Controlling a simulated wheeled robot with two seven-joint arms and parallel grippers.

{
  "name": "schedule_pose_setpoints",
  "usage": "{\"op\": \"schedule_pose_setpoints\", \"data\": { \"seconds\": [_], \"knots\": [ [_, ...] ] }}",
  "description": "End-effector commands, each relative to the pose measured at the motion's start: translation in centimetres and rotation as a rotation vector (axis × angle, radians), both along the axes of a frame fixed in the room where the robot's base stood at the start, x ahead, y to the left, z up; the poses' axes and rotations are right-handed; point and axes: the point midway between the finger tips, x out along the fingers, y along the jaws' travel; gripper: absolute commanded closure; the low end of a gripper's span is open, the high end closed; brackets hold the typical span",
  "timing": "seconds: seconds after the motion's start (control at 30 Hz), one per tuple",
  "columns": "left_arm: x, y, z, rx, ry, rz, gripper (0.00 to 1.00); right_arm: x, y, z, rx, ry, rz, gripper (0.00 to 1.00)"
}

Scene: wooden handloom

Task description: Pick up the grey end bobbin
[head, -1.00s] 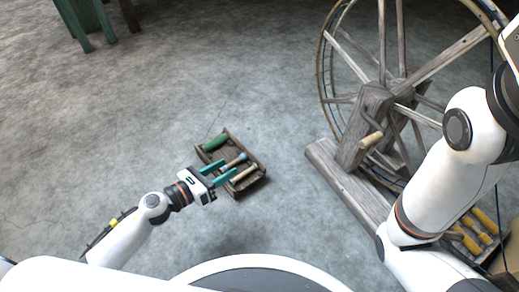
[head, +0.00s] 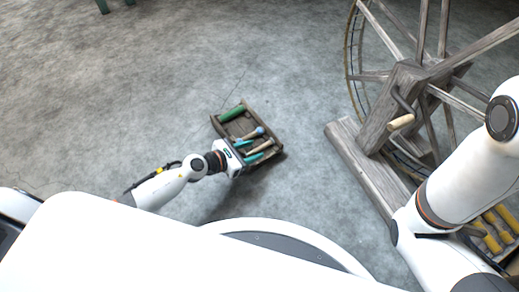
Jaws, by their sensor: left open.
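A small wooden tray (head: 239,126) on the floor holds the bobbins. The end bobbin (head: 262,146), pale grey-tan, lies at the tray's near end. My left gripper (head: 252,149) is open, reaching in over the near left side of the tray. Its two teal fingers appear on either side of the end bobbin, which shows between them. I cannot tell whether they touch it. The gripper body hides the bobbin's left end. My right gripper is out of view; only its arm shows at the right.
A green bobbin (head: 232,113) lies at the tray's far end, and a blue-tipped bobbin (head: 248,135) lies close beside the upper finger. A wooden spinning wheel (head: 392,105) with a crank stands to the right. Yellow bobbins (head: 492,242) sit at the lower right. The floor left of the tray is clear.

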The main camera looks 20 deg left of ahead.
Motion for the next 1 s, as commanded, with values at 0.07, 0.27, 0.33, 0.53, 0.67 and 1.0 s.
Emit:
{"op": "schedule_pose_setpoints", "data": {
  "seconds": [0.07,0.27,0.33,0.53,0.67,1.0],
  "knots": [
    [0.85,-0.70,-0.66,-0.001,-0.001,-0.001,0.56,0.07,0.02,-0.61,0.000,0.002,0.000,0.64],
    [1.51,-1.20,-0.85,0.000,0.002,-0.001,0.56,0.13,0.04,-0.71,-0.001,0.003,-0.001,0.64],
    [1.49,-1.20,-0.82,0.000,0.002,-0.001,0.56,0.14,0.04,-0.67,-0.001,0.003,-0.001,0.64],
    [1.47,-1.18,-0.81,0.000,0.002,-0.001,0.76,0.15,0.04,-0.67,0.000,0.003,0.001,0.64],
    [1.46,-1.18,-0.82,0.000,0.002,-0.001,0.97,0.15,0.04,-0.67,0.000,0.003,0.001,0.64],
    [1.46,-1.17,-0.82,-0.001,0.001,-0.001,1.00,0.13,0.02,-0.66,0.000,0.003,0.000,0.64]
  ]
}}
